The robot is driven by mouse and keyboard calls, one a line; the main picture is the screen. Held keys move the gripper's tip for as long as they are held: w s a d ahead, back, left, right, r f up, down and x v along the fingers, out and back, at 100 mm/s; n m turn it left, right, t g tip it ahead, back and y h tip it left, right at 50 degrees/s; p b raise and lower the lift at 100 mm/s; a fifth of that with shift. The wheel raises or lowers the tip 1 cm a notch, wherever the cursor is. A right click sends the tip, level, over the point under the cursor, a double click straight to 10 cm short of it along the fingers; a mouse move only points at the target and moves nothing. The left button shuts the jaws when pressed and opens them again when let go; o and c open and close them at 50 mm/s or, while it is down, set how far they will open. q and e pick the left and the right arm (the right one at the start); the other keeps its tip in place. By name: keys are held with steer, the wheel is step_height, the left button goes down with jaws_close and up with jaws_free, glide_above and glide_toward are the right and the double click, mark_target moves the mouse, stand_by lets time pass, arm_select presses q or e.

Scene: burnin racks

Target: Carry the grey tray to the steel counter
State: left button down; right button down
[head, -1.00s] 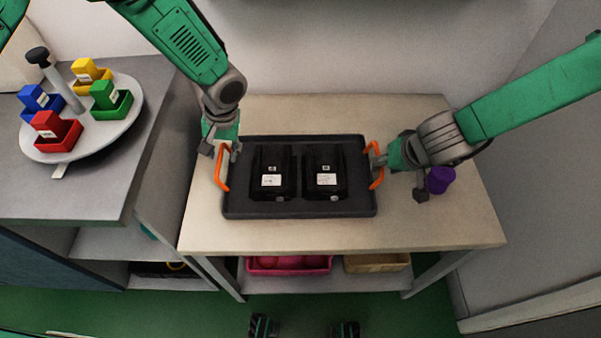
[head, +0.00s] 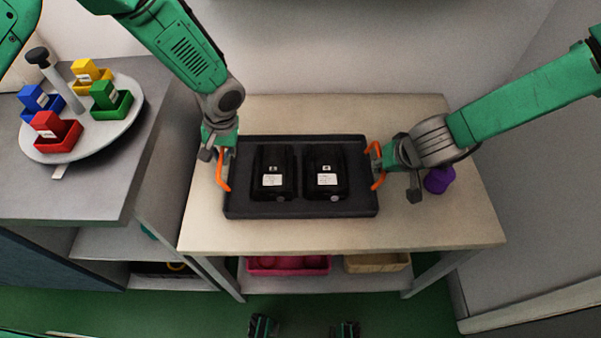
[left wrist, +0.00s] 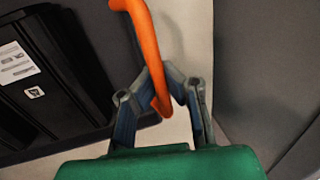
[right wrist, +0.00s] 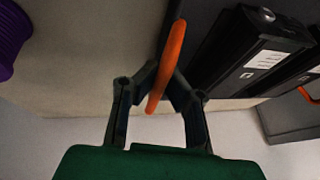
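The dark grey tray (head: 300,212) lies flat on the beige table, with two black devices in it. The devices (head: 272,172) (head: 325,172) stand side by side and carry white labels. The tray has an orange handle at each side. My left gripper (head: 225,157) is closed around the left handle (left wrist: 146,40), its fingers on both sides of it. My right gripper (head: 376,160) is closed around the right handle (right wrist: 171,55) in the same way. The steel counter (head: 95,190) is at the left, with a round turntable on it.
The turntable (head: 75,150) holds red, green, blue and yellow bins and a black-knobbed post. A purple object (head: 439,180) stands on the table (head: 420,230) beside my right gripper. A pink bin (head: 288,265) and a tan bin (head: 376,263) are on the shelf below. A gap separates counter and table.

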arm_select(q)
steer(key=shift+w+r, duration=0.1)
arm_select(e)
steer(key=shift+r, duration=0.1)
